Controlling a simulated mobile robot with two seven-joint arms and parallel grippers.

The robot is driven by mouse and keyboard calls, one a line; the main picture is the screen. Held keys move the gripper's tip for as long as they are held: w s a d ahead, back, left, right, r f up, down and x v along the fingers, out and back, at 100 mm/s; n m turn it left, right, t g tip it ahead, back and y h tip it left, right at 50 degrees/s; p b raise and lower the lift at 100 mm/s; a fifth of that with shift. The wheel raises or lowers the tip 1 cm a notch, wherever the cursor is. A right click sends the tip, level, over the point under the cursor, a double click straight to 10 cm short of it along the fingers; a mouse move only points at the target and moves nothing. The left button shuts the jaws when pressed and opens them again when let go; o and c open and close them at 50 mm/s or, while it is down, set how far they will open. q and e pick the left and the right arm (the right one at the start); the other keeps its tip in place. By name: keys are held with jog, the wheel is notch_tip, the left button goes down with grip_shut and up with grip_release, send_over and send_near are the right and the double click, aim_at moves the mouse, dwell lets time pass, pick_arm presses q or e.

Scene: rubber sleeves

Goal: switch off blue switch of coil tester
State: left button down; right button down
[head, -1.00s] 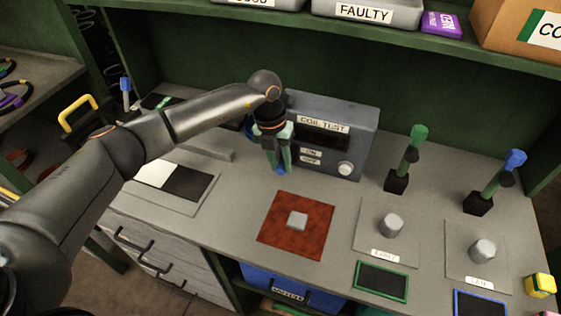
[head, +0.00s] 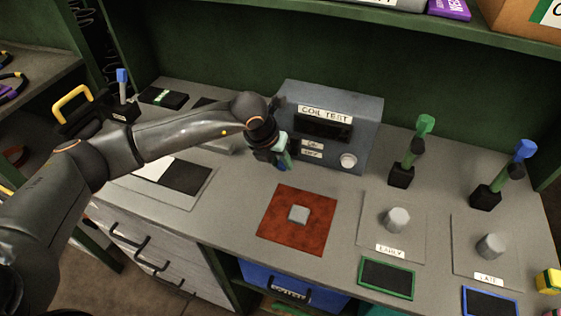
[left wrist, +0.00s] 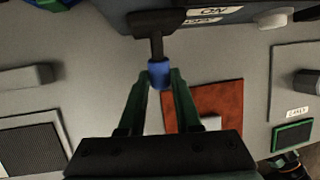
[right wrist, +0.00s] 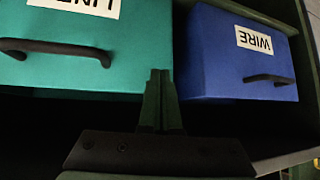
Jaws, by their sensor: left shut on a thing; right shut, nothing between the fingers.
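The coil tester (head: 362,112) is a blue-grey box labelled COIL TEST at the back of the worktop. ON and OFF labels and a pale round knob are on its front. In the left wrist view, its switch is a dark lever with a blue tip (left wrist: 158,73), left of the ON label (left wrist: 213,11). The lever points away from the box front. My left gripper (head: 284,162) is shut on the blue tip. In the head view the gripper mostly hides the switch. My right gripper (right wrist: 162,78) is shut and empty, in front of the drawers in the right wrist view.
A red mat (head: 275,228) with a grey block (head: 299,214) lies in front of the tester. Green-topped (head: 425,123) and blue-topped (head: 525,150) upright pieces stand to its right. In the right wrist view are a teal drawer (right wrist: 130,60) and a blue WIRE drawer (right wrist: 215,70).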

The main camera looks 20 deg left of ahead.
pick_arm(q)
jog(key=c, duration=0.6)
grip_release()
jog(key=v, duration=1.2)
jog(key=shift+r+b, duration=0.3)
jog(key=shift+b, duration=0.05)
jog(key=shift+a, duration=0.1)
